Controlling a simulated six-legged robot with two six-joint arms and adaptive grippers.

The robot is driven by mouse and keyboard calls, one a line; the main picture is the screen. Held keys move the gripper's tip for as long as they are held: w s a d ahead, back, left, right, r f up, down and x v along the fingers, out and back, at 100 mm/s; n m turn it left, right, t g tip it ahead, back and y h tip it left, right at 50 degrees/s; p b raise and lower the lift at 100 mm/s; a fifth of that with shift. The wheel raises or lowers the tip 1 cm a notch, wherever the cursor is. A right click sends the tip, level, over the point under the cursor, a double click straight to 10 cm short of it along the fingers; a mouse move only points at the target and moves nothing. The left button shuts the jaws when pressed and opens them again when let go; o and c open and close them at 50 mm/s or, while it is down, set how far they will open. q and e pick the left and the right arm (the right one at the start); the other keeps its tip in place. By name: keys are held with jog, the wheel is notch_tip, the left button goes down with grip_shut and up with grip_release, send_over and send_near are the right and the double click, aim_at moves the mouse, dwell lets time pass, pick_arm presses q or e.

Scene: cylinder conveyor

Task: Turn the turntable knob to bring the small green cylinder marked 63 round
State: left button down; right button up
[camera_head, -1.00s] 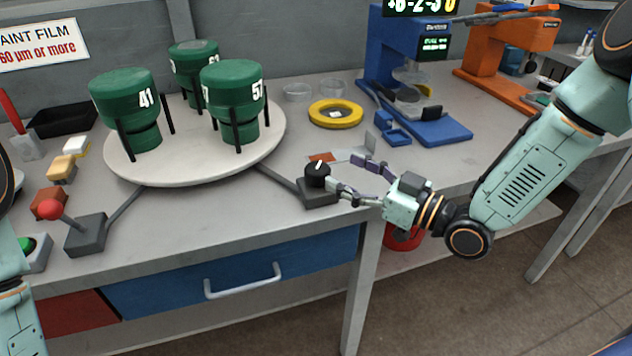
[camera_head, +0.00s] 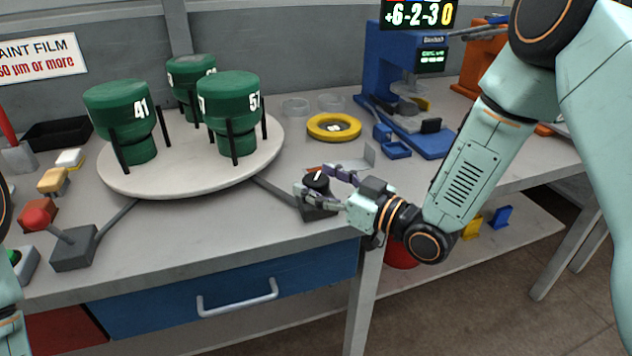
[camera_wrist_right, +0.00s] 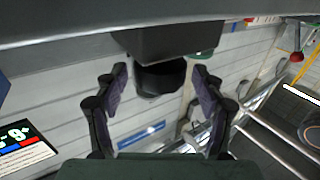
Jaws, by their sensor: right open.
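The turntable (camera_head: 190,178) is a pale round plate with several green cylinders standing between black posts. One is marked 41 (camera_head: 122,110) and one 57 (camera_head: 236,105). A third cylinder (camera_head: 186,75) stands behind, its number partly hidden; I cannot read 63 on any. The black knob (camera_head: 317,182), with a white mark on top, sits on a dark box at the table's front edge. My right gripper (camera_head: 324,184) is open, with its fingers on either side of the knob. In the right wrist view the knob (camera_wrist_right: 160,78) lies between the spread fingers, with gaps. My left gripper is out of view.
A yellow ring (camera_head: 333,127) and a blue machine (camera_head: 408,80) stand behind the knob. A small upright metal plate (camera_head: 370,155) is close to my right gripper.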

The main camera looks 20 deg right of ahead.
jog(key=shift+w+a, duration=0.25)
jog(key=shift+w, duration=0.15)
